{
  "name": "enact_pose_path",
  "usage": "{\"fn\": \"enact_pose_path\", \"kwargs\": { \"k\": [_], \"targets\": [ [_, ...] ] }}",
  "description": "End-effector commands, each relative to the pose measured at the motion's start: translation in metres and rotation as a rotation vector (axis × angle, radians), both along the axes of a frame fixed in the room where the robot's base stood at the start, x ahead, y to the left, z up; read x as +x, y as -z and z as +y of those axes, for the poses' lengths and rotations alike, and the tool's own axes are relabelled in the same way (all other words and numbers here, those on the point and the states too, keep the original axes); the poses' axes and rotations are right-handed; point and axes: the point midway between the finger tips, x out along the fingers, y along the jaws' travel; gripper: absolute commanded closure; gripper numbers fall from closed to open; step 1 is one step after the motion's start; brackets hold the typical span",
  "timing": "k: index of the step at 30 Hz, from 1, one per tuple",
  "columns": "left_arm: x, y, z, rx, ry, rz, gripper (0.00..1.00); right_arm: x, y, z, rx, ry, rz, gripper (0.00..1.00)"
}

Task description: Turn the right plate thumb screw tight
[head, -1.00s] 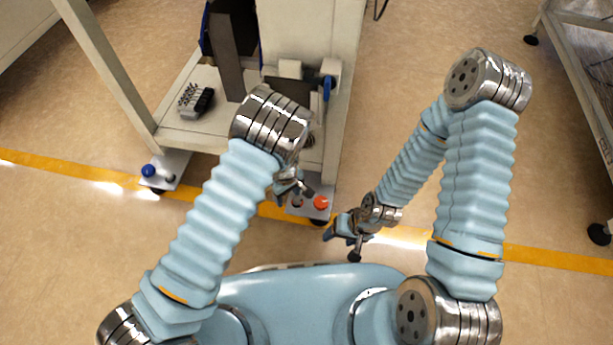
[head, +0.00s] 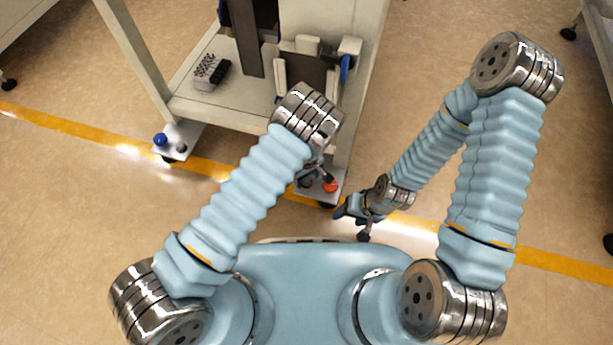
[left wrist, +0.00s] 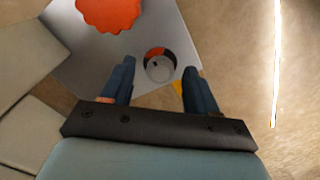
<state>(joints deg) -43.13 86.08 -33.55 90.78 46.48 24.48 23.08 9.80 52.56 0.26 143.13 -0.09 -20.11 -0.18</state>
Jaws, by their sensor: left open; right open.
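The right foot plate (head: 330,196) is a light metal plate at the cart's lower front corner. It carries an orange-red scalloped knob (left wrist: 110,12) and a small round grey-capped piece (left wrist: 158,66) with a red and black ring. The knob also shows in the head view (head: 331,185). I cannot tell which one is the thumb screw. My left gripper (left wrist: 160,67) is open, its two blue fingers on either side of the grey-capped piece, with visible gaps. In the head view my left gripper (head: 314,172) is partly hidden by its wrist. My right gripper (head: 352,222) is open and empty, right of the plate.
The cart's shelf (head: 215,108) and legs stand just beyond the plate. A left foot plate (head: 172,152) has a blue knob (head: 160,139). A dark block with metal pins (head: 212,70) lies on the shelf. Floor to the right, crossed by a yellow line (head: 545,260), is clear.

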Motion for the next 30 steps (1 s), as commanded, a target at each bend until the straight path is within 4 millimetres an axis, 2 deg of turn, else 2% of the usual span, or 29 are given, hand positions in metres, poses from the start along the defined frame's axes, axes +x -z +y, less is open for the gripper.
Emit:
{"fn": "enact_pose_path", "kwargs": {
  "k": [3,14,23,30],
  "targets": [
    [0.0000,-0.0003,0.0000,0.000,0.000,0.000,0.43,0.0001,-0.0001,0.0000,0.000,0.000,0.000,0.37],
    [-0.0001,-0.0005,-0.0001,0.000,0.000,0.000,0.97,0.0001,-0.0001,-0.0001,0.000,0.000,0.000,0.37],
    [-0.0001,0.0001,-0.0001,-0.001,0.037,0.001,0.97,0.0000,0.0024,0.0001,0.000,0.000,0.000,0.37],
    [0.0000,0.0011,-0.0004,-0.003,0.174,0.001,0.97,-0.0003,0.0097,0.0008,0.002,-0.002,0.001,0.37]
  ]
}}
